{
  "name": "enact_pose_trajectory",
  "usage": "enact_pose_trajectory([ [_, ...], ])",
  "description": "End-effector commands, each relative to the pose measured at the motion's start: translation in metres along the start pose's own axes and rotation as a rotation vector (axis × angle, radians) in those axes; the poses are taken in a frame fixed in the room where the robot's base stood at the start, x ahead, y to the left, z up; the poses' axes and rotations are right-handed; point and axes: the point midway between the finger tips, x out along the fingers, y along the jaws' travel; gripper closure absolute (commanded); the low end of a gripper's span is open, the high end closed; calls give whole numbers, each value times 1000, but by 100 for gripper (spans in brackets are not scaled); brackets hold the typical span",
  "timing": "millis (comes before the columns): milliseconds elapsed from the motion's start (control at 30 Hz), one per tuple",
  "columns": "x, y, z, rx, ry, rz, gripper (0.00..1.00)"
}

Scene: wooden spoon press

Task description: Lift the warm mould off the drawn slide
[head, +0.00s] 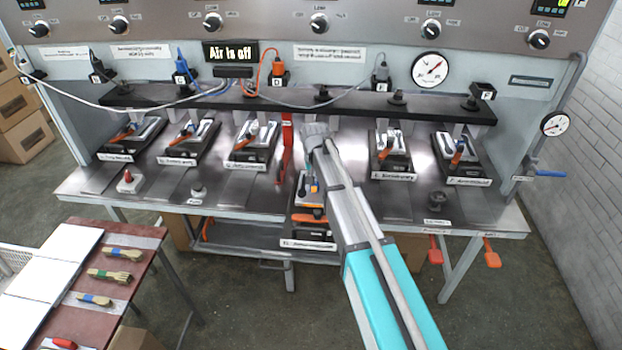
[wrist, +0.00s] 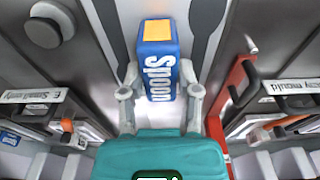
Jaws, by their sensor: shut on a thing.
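The drawn slide (head: 308,230) stands out from the press at the middle of the bench, below the row of other slides, partly behind my arm. A pale mould (head: 303,199) with a small blue and orange part shows on it beside my arm. In the wrist view, my gripper (wrist: 160,92) has its two grey fingers on either side of a blue block (wrist: 157,75) marked "Spoon", with an orange top, and is shut on it. A pale plate with dark spoon shapes (wrist: 205,28) lies around the block. I cannot tell whether the mould touches the slide.
Several slides with moulds (head: 255,142) stand in a row under a black bar (head: 300,103). A red upright lever (head: 286,145) stands just left of my arm. A display (head: 230,53) reads "Air is off". A side table (head: 100,275) holds several brushes at the left.

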Motion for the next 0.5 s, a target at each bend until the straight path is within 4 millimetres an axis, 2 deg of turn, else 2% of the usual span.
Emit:
enact_pose_trajectory([
  [33, -9, 0, -1, 0, 0, 0, 100],
  [133, -18, 0, -1, 0, 0, 0, 100],
  [500, -60, 8, 27, -1, 0, 0, 100],
])
